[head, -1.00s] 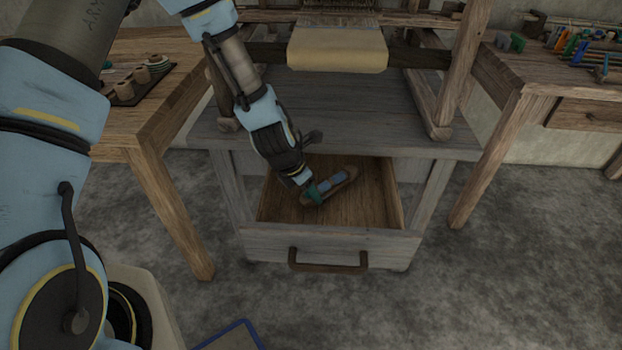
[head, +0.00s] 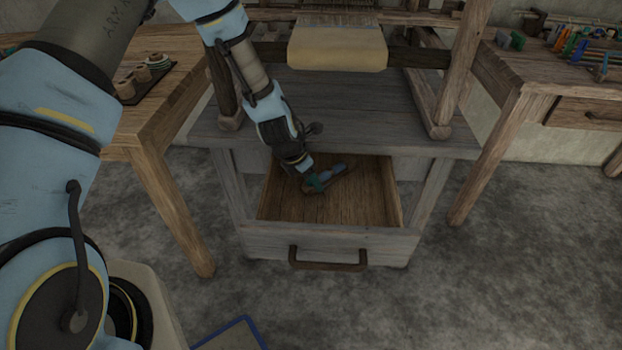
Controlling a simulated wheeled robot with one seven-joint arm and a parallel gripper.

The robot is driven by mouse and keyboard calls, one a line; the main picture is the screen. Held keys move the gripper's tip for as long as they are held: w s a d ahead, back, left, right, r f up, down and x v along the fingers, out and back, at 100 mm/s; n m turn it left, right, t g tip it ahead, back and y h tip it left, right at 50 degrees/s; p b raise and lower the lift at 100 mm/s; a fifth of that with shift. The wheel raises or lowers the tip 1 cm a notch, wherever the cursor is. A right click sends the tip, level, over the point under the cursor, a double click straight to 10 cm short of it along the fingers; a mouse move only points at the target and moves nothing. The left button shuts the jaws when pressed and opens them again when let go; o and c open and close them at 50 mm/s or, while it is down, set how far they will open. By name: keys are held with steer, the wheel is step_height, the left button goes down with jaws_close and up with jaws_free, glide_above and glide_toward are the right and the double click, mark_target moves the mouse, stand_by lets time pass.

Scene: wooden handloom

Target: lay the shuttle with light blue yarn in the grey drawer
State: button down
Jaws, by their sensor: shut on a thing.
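The grey drawer (head: 330,243) stands pulled out under the loom's grey bench, with a bare brown wooden floor inside. The shuttle with light blue yarn (head: 337,170) is brown, small and tilted across the picture, in the back part of the drawer opening. My gripper (head: 316,183) reaches down into the opening from above left and is shut on the shuttle near its left end. The fingers hide that end. I cannot tell whether the shuttle touches the drawer floor.
The grey bench top (head: 350,105) overhangs the back of the drawer. A wooden table with a dark tray (head: 150,82) of spools stands at the left. A workbench (head: 540,80) with several tools stands at the right. The drawer's front part is clear.

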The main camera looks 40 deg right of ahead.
steer(key=shift+c, duration=1.2)
jaws_free()
steer(key=v, duration=1.2)
steer(key=shift+r, duration=0.1)
steer(key=w+a+r+m+t+y, duration=0.1)
steer(key=w+a+r+m, duration=0.3)
steer(key=a, duration=0.5)
steer(key=w+a+r+m+y, duration=0.1)
steer(key=a+r+m, duration=0.3)
steer(key=a, duration=0.5)
steer(key=w+a+r+m+t+y, duration=0.1)
steer(key=w+a+r+m, duration=0.2)
steer(key=a+m, duration=0.45)
steer(key=s+a+r+m, duration=0.2)
steer(key=a, duration=0.4)
steer(key=s+a+r+m+y, duration=0.1)
steer(key=s+a+m, duration=0.1)
steer(key=a, duration=0.4)
steer(key=shift+r+g, duration=0.3)
steer(key=shift+r, duration=0.1)
